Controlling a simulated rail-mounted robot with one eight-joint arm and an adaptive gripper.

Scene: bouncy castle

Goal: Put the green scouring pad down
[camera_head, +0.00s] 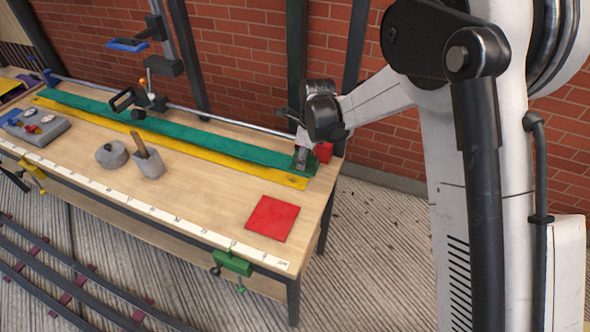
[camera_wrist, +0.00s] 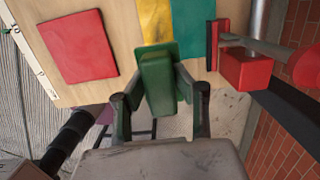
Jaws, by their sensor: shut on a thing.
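The green scouring pad (camera_wrist: 158,82) is between the fingers of my gripper (camera_wrist: 160,100) in the wrist view. My gripper is shut on it. In the head view my gripper (camera_head: 303,150) is at the right end of the workbench (camera_head: 200,200), by the ends of the long green and yellow strips. The pad is small and partly hidden there; I cannot tell whether it touches the bench top.
A flat red square (camera_head: 272,218) lies on the bench near the front right; it also shows in the wrist view (camera_wrist: 77,46). A red clamp-like part (camera_wrist: 245,70) is close on the right of my gripper. A grey holder (camera_head: 150,165) stands mid-bench. Bare wood surrounds the red square.

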